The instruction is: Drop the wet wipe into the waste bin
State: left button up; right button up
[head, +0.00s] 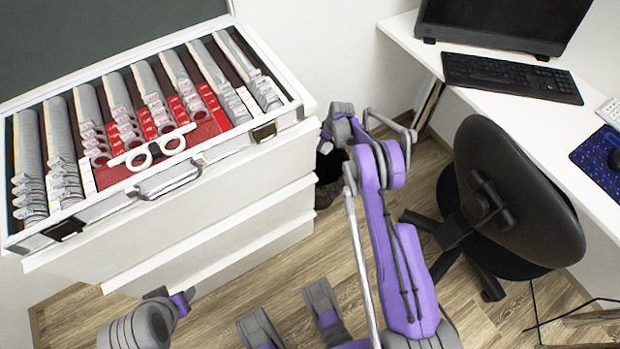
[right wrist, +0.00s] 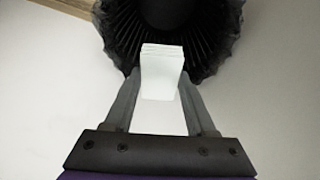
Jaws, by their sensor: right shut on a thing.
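The wet wipe (right wrist: 161,80) is a white folded piece between the fingers of my right gripper (right wrist: 161,76), which is shut on it. In the right wrist view the wipe shows in front of the dark, ribbed lining of the waste bin (right wrist: 215,38). In the head view the bin (head: 331,190) stands on the floor just right of the drawer unit, partly hidden by my right arm. A small pale patch at the bin's mouth may be the wipe.
A white drawer unit (head: 230,235) on the left carries an open case (head: 115,222) of lenses with white trial frames (head: 150,153). A black swivel chair (head: 530,205) and a white desk (head: 455,65) with a keyboard (head: 510,78) stand right. Wooden floor lies clear in front.

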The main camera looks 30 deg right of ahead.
jog(key=shift+f, duration=0.7)
jog(key=shift+f+b, duration=0.8)
jog(key=shift+f, duration=1.55)
jog(key=o, duration=1.3)
jog(key=shift+r, duration=0.15)
jog(key=p+v, duration=0.2)
jog(key=v, duration=0.8)
jog(key=shift+s+d+r, duration=0.1)
jog(key=shift+s+r, duration=0.1)
jog(key=shift+r, duration=0.1)
